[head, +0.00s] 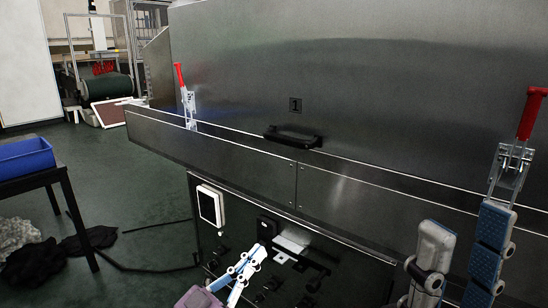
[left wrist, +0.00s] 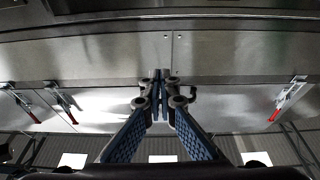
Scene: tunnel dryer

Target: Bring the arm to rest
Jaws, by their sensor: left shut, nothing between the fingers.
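My left gripper (head: 258,250) is in the lower middle of the head view, in front of the dryer's lower panel. In the left wrist view its blue-padded fingers (left wrist: 160,78) meet at the tips with nothing between them. My right gripper (head: 467,222) is at the lower right of the head view. Its two fingers stand apart and I see nothing between them. One fingertip overlaps the foot of the right toggle clamp (head: 513,160) in the picture; I cannot tell if they touch.
The steel dryer (head: 400,90) has a black handle (head: 293,138) and a left red-handled clamp (head: 187,98). A white-framed panel (head: 209,205) is below its ledge. A blue bin (head: 25,158) stands on a table at left. Dark bundles (head: 35,262) lie below. Green floor (head: 125,190) is open between.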

